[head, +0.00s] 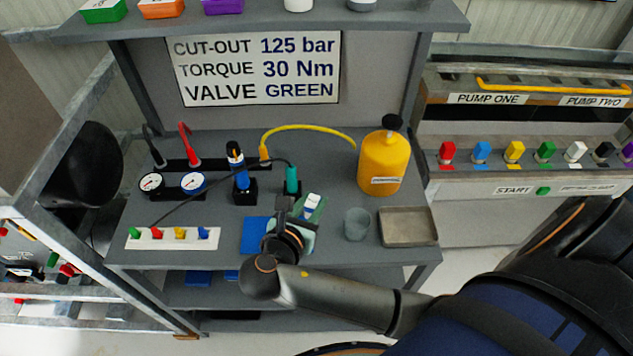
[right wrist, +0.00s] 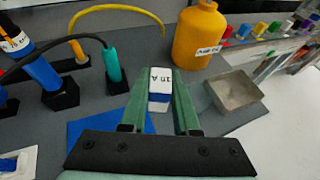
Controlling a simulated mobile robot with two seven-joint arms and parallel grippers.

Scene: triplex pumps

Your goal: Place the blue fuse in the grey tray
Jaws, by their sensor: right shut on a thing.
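The blue fuse (head: 312,203) has a white labelled top and a blue band, which shows in the right wrist view (right wrist: 159,98). My right gripper (head: 307,212) is shut on it, with one green finger on each side in the right wrist view (right wrist: 159,90). The fuse is over the bench, at the right of the blue mat (head: 255,236); its height above the bench is hard to tell. The grey tray (head: 408,241) lies empty at the bench's right end, apart from the gripper; it also shows in the right wrist view (right wrist: 238,92). My left gripper is not in view.
A grey cup (head: 356,224) stands between the gripper and the tray. A yellow bottle (head: 382,165) stands behind them. A teal-ended cable plug (head: 292,178) and a blue-and-black upright device (head: 239,172) are behind the gripper. A white strip with coloured pegs (head: 172,241) lies at left.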

